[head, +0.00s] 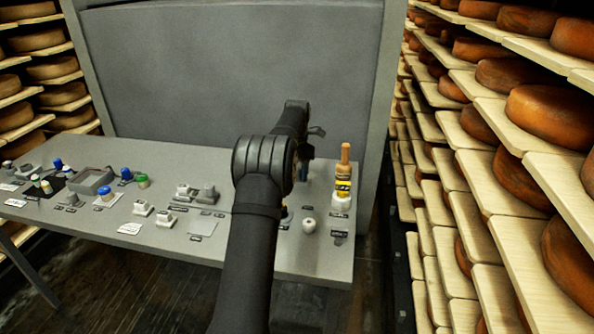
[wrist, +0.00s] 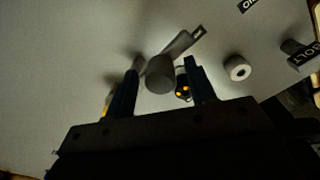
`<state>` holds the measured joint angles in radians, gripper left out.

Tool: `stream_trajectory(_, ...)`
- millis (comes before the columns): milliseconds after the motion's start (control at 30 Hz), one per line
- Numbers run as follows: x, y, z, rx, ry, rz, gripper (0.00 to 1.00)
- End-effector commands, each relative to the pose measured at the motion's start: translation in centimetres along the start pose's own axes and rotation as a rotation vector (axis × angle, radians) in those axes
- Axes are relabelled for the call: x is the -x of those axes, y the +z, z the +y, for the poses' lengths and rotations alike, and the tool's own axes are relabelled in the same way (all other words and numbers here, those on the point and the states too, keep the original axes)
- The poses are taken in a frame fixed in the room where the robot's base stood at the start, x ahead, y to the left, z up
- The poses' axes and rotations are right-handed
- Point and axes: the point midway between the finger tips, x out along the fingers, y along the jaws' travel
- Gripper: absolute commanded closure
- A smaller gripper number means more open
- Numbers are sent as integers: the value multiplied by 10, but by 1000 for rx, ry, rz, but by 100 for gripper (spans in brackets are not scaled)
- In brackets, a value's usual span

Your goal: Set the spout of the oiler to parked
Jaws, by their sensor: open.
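My gripper (wrist: 161,67) is open, with its two dark fingers apart in the wrist view. Between and just beyond the fingertips is a grey round body (wrist: 160,75) with a flat grey arm (wrist: 181,44) pointing to the upper right. It looks like the oiler and its spout, but I cannot be sure. A small dark label lies at the arm's far end; its text is too small to read. I cannot tell whether the fingers touch the body. In the head view my arm hides this spot.
A bottle-like thing with a wooden top (head: 345,165) stands at the right end of the grey table (head: 270,262). A white round piece (head: 309,225) is nearby, also in the wrist view (wrist: 237,68). Several small fixtures fill the left side. Cheese shelves (head: 470,175) flank the right.

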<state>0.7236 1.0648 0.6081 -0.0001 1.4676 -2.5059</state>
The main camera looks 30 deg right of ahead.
Motion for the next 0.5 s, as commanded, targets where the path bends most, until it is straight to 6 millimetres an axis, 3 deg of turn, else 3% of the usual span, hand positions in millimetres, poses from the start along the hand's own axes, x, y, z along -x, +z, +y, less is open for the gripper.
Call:
stream_trajectory(233,17,0,0,0,1,-2,50)
stream_trajectory(500,79,1,1,0,3,-4,50)
